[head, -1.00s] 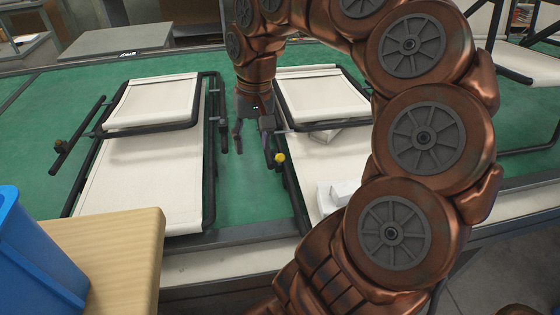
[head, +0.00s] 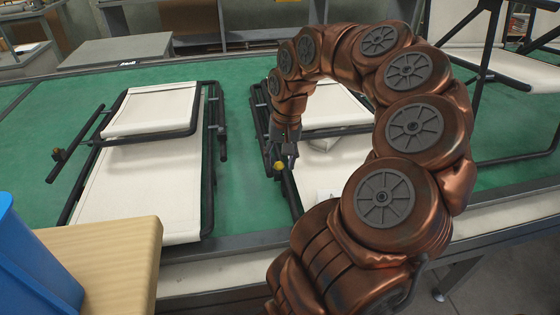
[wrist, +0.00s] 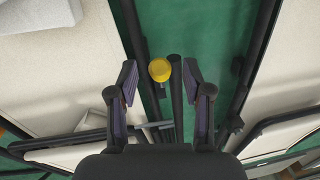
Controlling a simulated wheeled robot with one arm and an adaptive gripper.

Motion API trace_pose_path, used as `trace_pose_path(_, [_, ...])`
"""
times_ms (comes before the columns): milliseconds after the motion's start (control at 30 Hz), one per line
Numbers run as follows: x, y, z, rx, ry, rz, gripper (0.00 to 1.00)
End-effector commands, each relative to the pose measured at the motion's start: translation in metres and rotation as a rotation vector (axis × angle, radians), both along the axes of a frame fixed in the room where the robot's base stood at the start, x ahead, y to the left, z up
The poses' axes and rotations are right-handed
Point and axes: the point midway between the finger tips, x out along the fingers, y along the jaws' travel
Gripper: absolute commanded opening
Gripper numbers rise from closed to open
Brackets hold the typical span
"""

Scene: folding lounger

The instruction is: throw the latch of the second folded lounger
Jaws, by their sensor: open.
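Two folded loungers with cream fabric and black tube frames lie on a green-topped table. The right lounger (head: 345,155) is partly hidden by my arm. A latch with a yellow knob (head: 279,166) sits at its left side rail. My gripper (head: 282,158) points down over this knob. In the wrist view my gripper (wrist: 160,68) is open, with a finger on each side of the yellow knob (wrist: 160,70). A visible gap separates each finger from the knob.
A blue bin (head: 32,265) and a wooden surface (head: 115,255) stand at the front left. A white block (head: 328,194) lies on the right lounger. An opened black frame (head: 485,60) stands at the right. Green table (head: 235,185) shows between the loungers.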

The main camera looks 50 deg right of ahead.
Motion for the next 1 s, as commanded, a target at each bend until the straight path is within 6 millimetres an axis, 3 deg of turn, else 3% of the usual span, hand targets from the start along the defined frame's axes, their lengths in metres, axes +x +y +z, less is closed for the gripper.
trace_pose_path(467, [0.0006,0.001,-0.0102,0.001,0.001,0.0,0.49])
trace_pose_path(900, [0.0007,0.001,-0.0101,0.0,0.0,0.001,0.03])
trace_pose_path(1000, [0.0007,0.001,-0.0101,0.0,0.0,0.001,0.0])
